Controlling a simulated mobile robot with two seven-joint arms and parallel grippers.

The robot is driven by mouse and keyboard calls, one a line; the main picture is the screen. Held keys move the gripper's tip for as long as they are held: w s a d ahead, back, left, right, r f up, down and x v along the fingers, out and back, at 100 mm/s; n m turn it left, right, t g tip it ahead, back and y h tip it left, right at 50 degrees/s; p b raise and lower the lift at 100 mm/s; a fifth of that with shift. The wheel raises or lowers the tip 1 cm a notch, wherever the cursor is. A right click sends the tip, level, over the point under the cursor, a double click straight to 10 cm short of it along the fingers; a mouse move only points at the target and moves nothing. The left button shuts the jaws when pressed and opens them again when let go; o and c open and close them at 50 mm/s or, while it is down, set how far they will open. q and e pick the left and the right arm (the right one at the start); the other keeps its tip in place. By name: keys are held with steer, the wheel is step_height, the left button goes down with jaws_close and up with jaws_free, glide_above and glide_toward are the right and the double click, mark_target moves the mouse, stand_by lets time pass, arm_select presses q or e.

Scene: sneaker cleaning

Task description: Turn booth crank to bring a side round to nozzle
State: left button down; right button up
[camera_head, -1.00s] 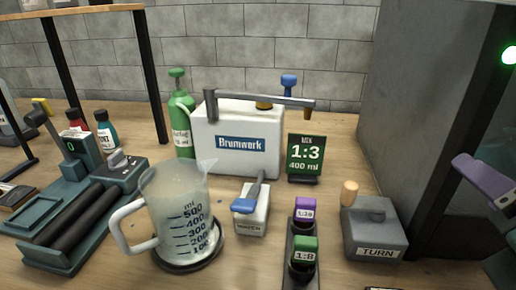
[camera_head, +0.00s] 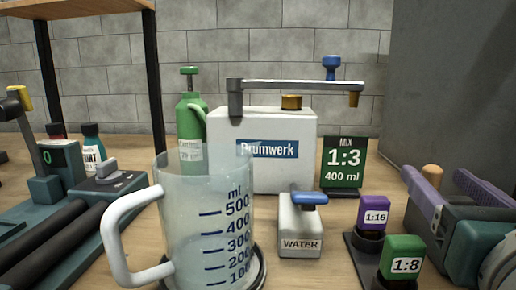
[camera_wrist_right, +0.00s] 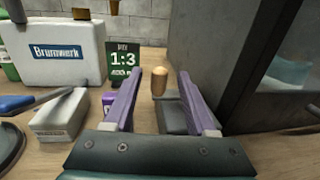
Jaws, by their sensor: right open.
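The crank's upright wooden knob (camera_head: 432,177) shows between the purple fingers of my right gripper (camera_head: 434,174) in the head view. In the right wrist view the knob (camera_wrist_right: 158,83) stands on the grey crank box (camera_wrist_right: 172,116), between and beyond the open fingers (camera_wrist_right: 158,75), with a gap on each side. My gripper hides most of the crank box in the head view, including its TURN label. The grey booth (camera_head: 440,75) rises behind the crank; its wall (camera_wrist_right: 220,50) and a glass pane are at right in the wrist view. The nozzle is not visible. My left gripper is not in view.
The purple 1:16 block (camera_head: 374,210) and green 1:8 block (camera_head: 403,257) stand just left of my right gripper. The WATER tap (camera_head: 300,230), measuring jug (camera_head: 205,230), white Brumwerk tank (camera_head: 275,165) and 1:3 sign (camera_head: 344,162) are farther left.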

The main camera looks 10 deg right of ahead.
steer(key=x, duration=0.5)
steer(key=shift+w+d, duration=0.15)
steer(key=shift+w, duration=0.25)
jaws_close()
